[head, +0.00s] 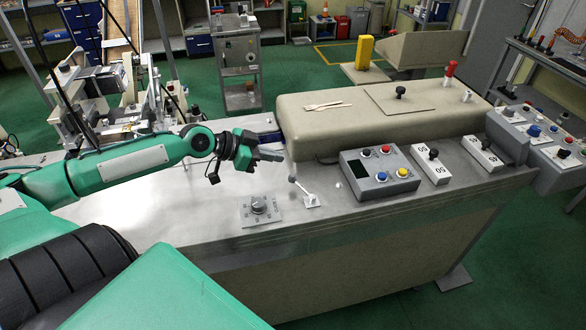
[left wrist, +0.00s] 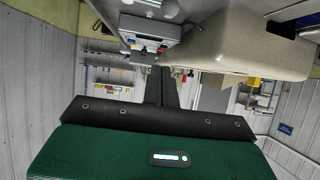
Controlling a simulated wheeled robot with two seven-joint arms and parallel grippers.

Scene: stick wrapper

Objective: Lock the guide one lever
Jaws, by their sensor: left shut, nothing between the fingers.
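A small lever (head: 303,192) with a grey knob and a pale base stands on the steel bench top; its arm leans up and to the left. No label on it is readable, so I cannot tell for sure that it is the guide one lever. My left gripper (head: 272,156) is shut and empty, above the bench, behind and to the left of the lever and apart from it. Its dark fingers (left wrist: 160,86) show close together in the left wrist view. I cannot make out the lever in that view. My right gripper is not in view.
A dial plate (head: 260,207) is left of the lever. A grey button box (head: 352,167) stands to the right, with black-knobbed white switch blocks (head: 432,167) beyond. A large beige housing (head: 350,130) rises behind. The steel bench top (head: 190,215) is clear at left.

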